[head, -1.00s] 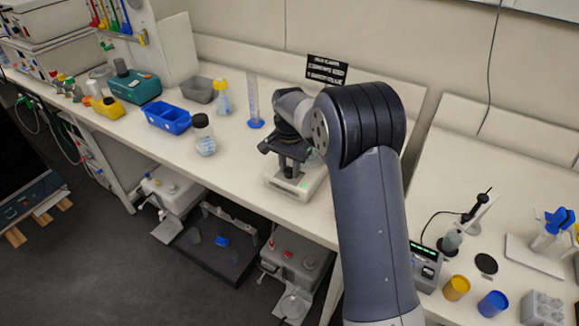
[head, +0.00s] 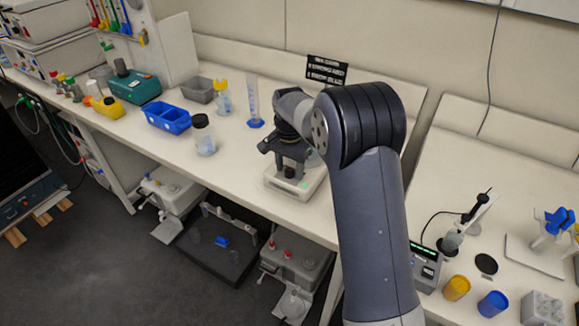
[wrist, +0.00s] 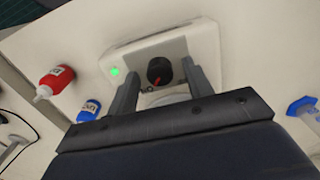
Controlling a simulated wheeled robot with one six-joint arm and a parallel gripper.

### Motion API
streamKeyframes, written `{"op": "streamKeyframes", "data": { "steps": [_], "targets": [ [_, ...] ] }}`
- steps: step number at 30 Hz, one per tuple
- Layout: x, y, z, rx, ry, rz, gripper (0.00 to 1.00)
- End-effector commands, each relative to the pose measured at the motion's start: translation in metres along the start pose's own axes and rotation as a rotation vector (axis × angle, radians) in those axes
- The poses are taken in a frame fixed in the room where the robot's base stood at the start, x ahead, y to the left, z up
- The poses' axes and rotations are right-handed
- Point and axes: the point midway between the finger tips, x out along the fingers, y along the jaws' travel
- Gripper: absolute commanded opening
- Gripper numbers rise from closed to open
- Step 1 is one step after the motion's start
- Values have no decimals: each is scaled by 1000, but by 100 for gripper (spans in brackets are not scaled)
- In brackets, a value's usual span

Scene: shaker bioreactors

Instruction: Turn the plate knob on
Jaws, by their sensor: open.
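The white plate unit (head: 310,188) stands on the bench below my gripper. In the wrist view its front panel (wrist: 200,40) carries a round black knob (wrist: 159,70) with a red mark and a lit green light (wrist: 116,71). The knob also shows as a small dark spot in the head view (head: 289,172). My gripper (wrist: 158,68) is open, pointing down at the panel, with one finger to each side of the knob. Gaps show between the knob and both fingers. I cannot tell how far down the fingertips reach. My gripper is partly visible in the head view (head: 289,160).
A blue-based cylinder (head: 254,105), a dark-capped jar (head: 204,140) and a blue bin (head: 167,117) stand left on the bench. The bench front beside the unit is clear.

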Motion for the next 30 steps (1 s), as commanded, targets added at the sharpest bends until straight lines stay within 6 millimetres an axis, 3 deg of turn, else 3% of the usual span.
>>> {"op": "streamKeyframes", "data": {
  "steps": [5, 18, 24, 30],
  "targets": [
    [-11, -1, -1, 0, 3, -3, 48],
    [-92, -1, -1, 0, 3, -3, 48],
    [-107, 0, 0, 0, 1, -1, 48],
    [-108, 0, 0, 0, 0, 0, 48]
  ]
}}
